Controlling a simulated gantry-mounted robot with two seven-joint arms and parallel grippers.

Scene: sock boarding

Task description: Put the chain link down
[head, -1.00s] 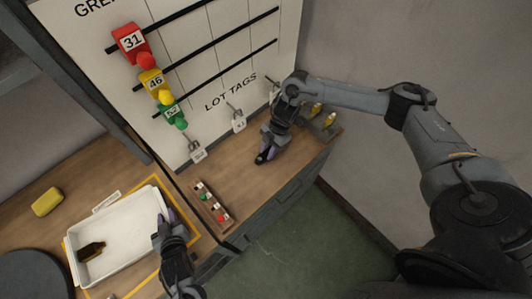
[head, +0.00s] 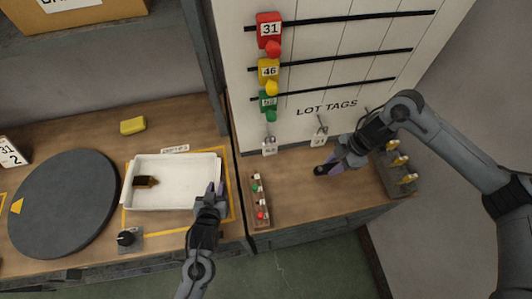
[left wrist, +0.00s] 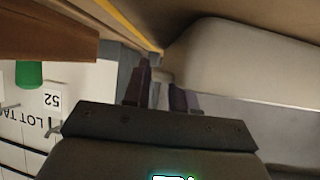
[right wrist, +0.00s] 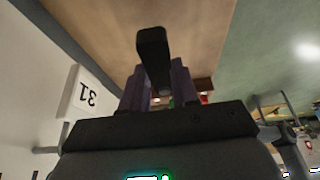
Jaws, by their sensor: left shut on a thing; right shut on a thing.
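My right gripper (head: 338,162) is shut on a small black elongated piece (right wrist: 153,58), which looks like the chain link. In the head view the link (head: 322,170) is just over the wooden bench top, below the hanging lot tags; I cannot tell whether it touches the wood. In the right wrist view it sticks out beyond the purple fingers. The left wrist view shows the tray (left wrist: 240,60) close by the fingers.
A small rack with coloured pegs (head: 259,199) lies left of the link. A grey block with yellow-topped pieces (head: 398,175) stands to its right. The tag board (head: 345,75) rises behind. Bare wood surrounds the link.

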